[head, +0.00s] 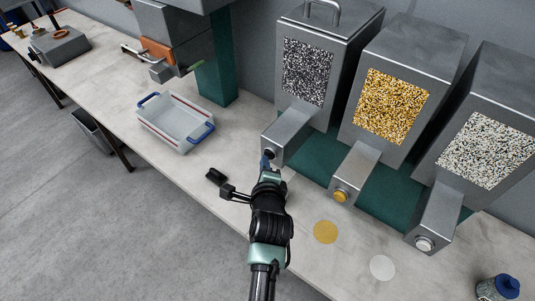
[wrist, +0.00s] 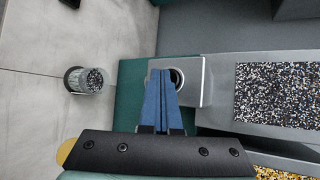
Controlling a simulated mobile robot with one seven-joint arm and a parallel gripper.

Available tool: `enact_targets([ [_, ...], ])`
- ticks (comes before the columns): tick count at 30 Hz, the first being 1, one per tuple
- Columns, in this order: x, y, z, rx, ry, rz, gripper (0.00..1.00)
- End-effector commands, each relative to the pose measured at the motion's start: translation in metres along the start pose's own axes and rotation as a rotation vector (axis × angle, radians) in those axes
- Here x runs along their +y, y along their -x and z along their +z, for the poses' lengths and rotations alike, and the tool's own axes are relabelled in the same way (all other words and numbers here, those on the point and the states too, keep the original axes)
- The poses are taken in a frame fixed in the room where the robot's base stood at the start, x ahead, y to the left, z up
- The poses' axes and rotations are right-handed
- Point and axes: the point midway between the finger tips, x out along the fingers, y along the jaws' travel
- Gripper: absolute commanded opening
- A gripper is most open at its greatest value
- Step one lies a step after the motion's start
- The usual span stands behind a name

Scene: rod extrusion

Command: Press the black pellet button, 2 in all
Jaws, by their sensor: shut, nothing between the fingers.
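The black pellet dispenser (head: 308,72) is the left of three grey dispensers, with a speckled dark window that also shows in the wrist view (wrist: 277,95). Its black button (wrist: 178,77) is a dark round on the end face of its spout (head: 288,137). My gripper (head: 267,158) is shut and empty, with its blue fingertips at that end face. In the wrist view the fingers (wrist: 160,72) cover part of the button. I cannot tell whether they touch it. A clear cup (wrist: 86,81) with dark speckled pellets in it stands on the counter near the spout.
The yellow dispenser (head: 392,106) and white dispenser (head: 486,150) stand to the right, with a yellow disc (head: 325,231) and a white disc (head: 382,267) before them. A clear blue-handled tray (head: 175,122) is at left. A blue-capped container (head: 498,288) is at lower right.

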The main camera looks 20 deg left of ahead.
Motion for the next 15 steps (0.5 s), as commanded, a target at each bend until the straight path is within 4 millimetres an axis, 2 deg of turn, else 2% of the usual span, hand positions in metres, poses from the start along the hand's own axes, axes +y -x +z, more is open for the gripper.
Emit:
enact_targets([
  [6, 0.0048, 0.0099, 0.0063, 0.0, 0.001, 0.002, 0.0],
  [15, 0.0069, 0.0101, 0.0069, 0.0, 0.0, 0.0, 0.0],
])
